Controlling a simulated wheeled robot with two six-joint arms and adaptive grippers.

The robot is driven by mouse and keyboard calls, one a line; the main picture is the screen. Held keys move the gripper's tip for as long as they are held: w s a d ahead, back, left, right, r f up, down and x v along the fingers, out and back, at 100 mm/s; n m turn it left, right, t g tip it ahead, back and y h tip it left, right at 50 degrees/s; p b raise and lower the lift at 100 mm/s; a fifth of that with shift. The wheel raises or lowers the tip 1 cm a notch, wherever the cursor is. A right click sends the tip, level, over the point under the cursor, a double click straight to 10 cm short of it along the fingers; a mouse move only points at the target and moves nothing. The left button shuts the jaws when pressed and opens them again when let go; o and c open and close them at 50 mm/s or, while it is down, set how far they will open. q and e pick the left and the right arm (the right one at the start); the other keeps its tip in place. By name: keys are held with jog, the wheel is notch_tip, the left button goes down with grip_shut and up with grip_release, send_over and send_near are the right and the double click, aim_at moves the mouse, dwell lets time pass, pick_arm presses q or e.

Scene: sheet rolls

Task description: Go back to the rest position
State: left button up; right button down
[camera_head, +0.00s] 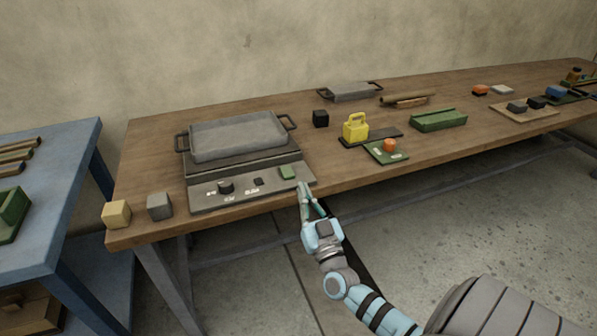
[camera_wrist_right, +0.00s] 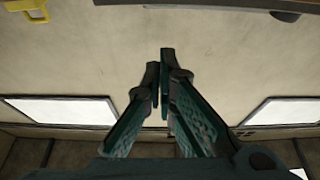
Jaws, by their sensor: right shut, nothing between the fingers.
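My right gripper (camera_head: 306,187) is at the front edge of the wooden table, just in front of the right corner of a control panel (camera_head: 236,201). Its fingers point up toward the panel and are shut with nothing between them. The right wrist view shows the same fingers (camera_wrist_right: 160,58) close together and empty, against a plain beige surface. My right arm comes in from the lower right. My left gripper is in neither view.
A blue table (camera_head: 60,212) stands left. The floor in front is open.

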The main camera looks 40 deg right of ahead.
jog(key=v, duration=0.2)
jog(key=shift+s+a+f, duration=0.1)
jog(key=shift+s+f, duration=0.15)
dwell(0.4)
